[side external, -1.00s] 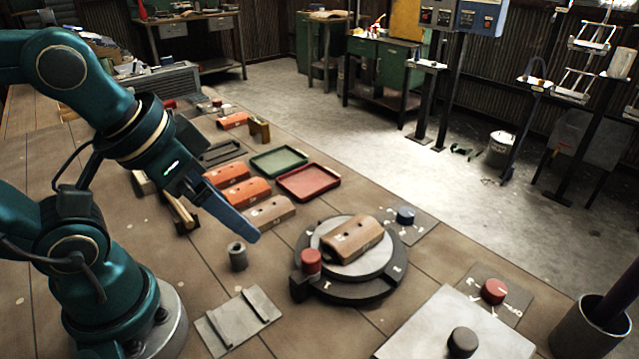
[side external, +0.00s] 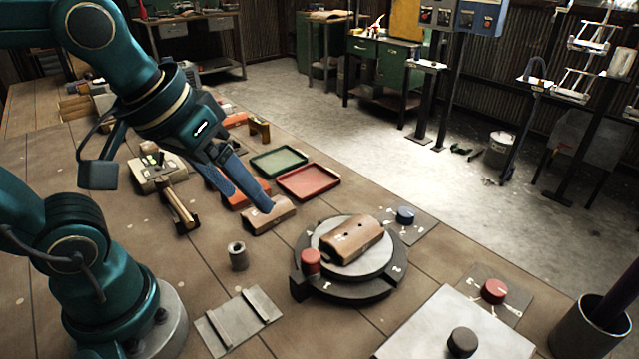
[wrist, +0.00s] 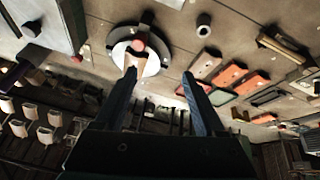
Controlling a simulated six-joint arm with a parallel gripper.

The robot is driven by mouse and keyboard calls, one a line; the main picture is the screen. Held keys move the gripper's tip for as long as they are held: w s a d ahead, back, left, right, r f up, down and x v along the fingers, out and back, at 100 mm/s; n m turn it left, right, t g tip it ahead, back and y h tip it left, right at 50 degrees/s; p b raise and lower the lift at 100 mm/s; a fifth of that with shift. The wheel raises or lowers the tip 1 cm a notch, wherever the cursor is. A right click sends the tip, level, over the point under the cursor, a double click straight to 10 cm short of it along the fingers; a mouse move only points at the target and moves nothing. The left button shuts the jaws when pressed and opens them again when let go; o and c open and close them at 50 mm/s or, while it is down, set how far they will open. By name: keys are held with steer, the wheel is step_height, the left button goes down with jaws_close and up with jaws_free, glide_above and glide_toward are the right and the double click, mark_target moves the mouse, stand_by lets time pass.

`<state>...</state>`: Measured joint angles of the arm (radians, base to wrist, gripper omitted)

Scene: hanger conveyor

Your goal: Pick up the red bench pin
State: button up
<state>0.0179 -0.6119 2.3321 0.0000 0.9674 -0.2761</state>
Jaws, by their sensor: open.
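Two red round pieces show in the side view, and I cannot tell for certain which is the bench pin. One is a red-topped cylinder (side external: 311,262) standing upright at the near left edge of the turntable (side external: 385,291). The other is a low red knob (side external: 494,290) on a marked plate at the right. My gripper (side external: 248,200) is open and empty, with its blue fingers over the orange and brown blocks left of the turntable, apart from both red pieces. In the wrist view, my gripper (wrist: 159,73) has its fingers spread, and the turntable (wrist: 152,68) lies beyond the left finger.
A brown block (side external: 352,240) lies on the turntable. A blue knob (side external: 405,215) is behind it and a black knob (side external: 462,342) is at the front right. Red (side external: 308,181) and green trays lie behind.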

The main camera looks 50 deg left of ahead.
steer(key=w+d+f+n+g, duration=0.1)
steer(key=w+d+n+g, duration=0.15)
steer(key=w, duration=0.25)
steer(key=g, duration=0.3)
glide_above(311, 255)
steer(key=shift+t, duration=0.25)
step_height(311, 255, down, 6)
steer(key=shift+r, duration=0.2)
steer(key=shift+f, duration=2.75)
steer(key=shift+c, duration=0.4)
jaws_close()
